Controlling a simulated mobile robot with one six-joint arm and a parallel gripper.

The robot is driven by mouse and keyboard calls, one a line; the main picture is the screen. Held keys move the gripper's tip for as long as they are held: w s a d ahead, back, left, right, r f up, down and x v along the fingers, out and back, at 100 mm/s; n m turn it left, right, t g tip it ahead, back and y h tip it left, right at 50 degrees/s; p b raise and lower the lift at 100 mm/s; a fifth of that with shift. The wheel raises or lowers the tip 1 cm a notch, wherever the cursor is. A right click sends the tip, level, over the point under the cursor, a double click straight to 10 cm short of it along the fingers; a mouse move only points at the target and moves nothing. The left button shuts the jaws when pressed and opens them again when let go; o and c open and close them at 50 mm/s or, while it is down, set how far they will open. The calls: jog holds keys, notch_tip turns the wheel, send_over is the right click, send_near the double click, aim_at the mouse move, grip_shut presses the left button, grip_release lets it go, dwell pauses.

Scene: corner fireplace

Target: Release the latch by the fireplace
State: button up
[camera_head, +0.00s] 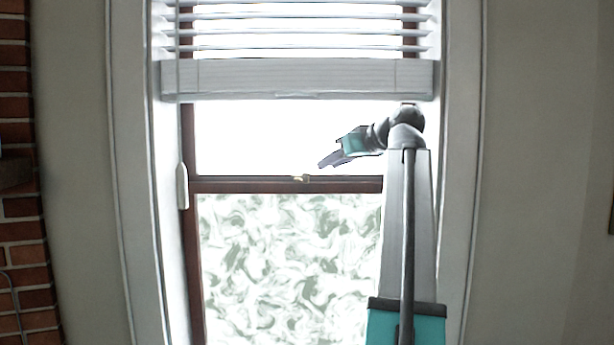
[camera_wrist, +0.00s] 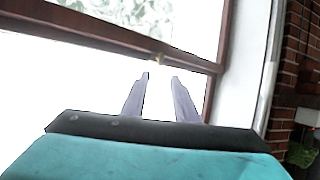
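The latch (camera_head: 301,178) is a small brass-coloured piece on the dark brown meeting rail (camera_head: 240,184) of the sash window. It also shows in the wrist view as a small yellowish spot (camera_wrist: 159,58) on the rail, just beyond my fingertips. My gripper (camera_head: 322,164) is up and to the right of the latch in the head view, pointing down and left. In the wrist view its two fingers (camera_wrist: 160,77) are apart with nothing between them. The latch's exact shape is too small to tell.
A white blind (camera_head: 297,79) hangs above the rail, with a cord and white pull (camera_head: 182,186) at the left. Patterned glass (camera_head: 285,260) fills the lower sash. Brick (camera_head: 22,200) stands at the far left, and also at the right of the wrist view (camera_wrist: 300,60).

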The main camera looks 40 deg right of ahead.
aim_at(309, 175)
jog(key=p+x, duration=0.3)
jog(key=x, duration=1)
jog(key=shift+s+a+p, duration=0.1)
jog(key=shift+p, duration=0.25)
grip_shut()
